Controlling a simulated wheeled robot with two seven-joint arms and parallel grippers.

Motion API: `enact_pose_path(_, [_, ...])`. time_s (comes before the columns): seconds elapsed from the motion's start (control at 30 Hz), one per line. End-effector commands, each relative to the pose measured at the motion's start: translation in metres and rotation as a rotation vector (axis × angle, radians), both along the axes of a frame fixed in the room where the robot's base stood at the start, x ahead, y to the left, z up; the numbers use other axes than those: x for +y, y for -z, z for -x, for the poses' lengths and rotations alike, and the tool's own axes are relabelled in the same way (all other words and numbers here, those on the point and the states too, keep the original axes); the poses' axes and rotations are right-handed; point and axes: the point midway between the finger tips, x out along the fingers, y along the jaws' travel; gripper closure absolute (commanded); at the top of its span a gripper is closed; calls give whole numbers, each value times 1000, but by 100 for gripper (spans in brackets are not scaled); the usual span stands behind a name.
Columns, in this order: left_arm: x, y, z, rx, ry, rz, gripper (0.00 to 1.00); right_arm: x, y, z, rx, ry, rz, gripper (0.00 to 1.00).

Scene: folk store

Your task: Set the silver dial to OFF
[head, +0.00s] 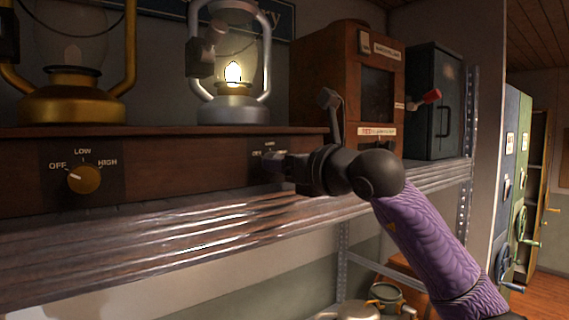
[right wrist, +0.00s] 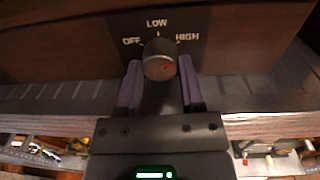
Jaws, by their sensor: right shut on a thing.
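The silver dial (right wrist: 158,60) is on a dark plate marked OFF at left, LOW at top and HIGH at right, in the right wrist view. My right gripper (right wrist: 160,82) is shut on the dial, one purple-grey finger on each side. A small red mark shows right of the dial's centre; I cannot tell which label the dial points to. In the head view my right gripper (head: 270,166) hides the dial and part of its plate. The silver lantern (head: 232,107) above it is lit. My left gripper is not in view.
A brass dial (head: 84,179) with OFF, LOW and HIGH marks is on the same wooden front (head: 180,172), below an unlit brass lantern (head: 75,105). A wooden cabinet (head: 318,75) and a dark metal box (head: 425,125) with a red-ended handle stand at right.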

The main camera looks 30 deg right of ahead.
Motion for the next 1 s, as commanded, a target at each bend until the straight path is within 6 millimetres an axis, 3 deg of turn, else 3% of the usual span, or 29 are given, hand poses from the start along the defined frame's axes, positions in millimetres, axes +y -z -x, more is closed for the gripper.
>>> enact_pose_path(1.0, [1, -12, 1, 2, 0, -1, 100, 1, -3, 1, -76, 0, 922, 100])
